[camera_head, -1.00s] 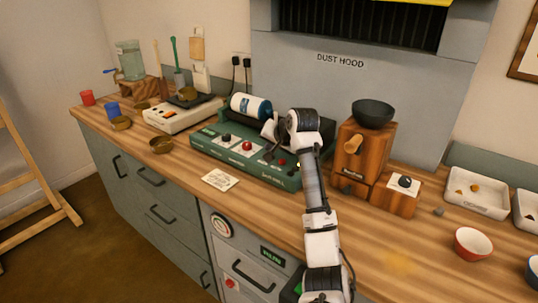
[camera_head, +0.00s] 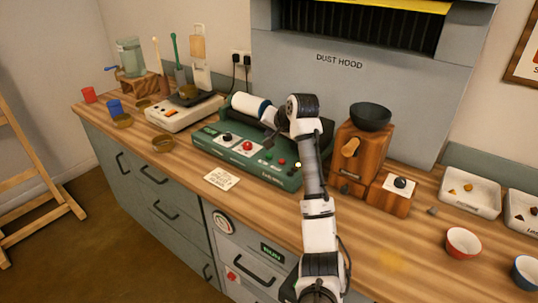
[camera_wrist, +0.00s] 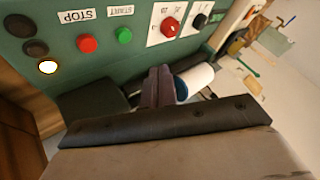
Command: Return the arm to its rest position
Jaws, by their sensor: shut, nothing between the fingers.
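My arm rises from the bottom of the head view, bends, and reaches toward the green roller machine (camera_head: 240,160). My gripper (camera_wrist: 160,70) is shut and empty in the wrist view. Its dark fingers are in front of the machine's panel and appear apart from the buttons. In the head view the gripper is small and dark, just left of my bent arm. The machine's white jar (camera_head: 250,104) with a blue band lies on its side; it also shows beyond the fingers in the wrist view (camera_wrist: 200,78). A panel lamp (camera_wrist: 47,67) is lit.
A wooden mill (camera_head: 360,165) with a dark bowl stands right of my arm. Trays and a red bowl (camera_head: 462,243) are further right. A scale (camera_head: 180,112) and small brass dishes are on the left. A dust hood (camera_head: 340,90) is behind. The front left counter is mostly clear.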

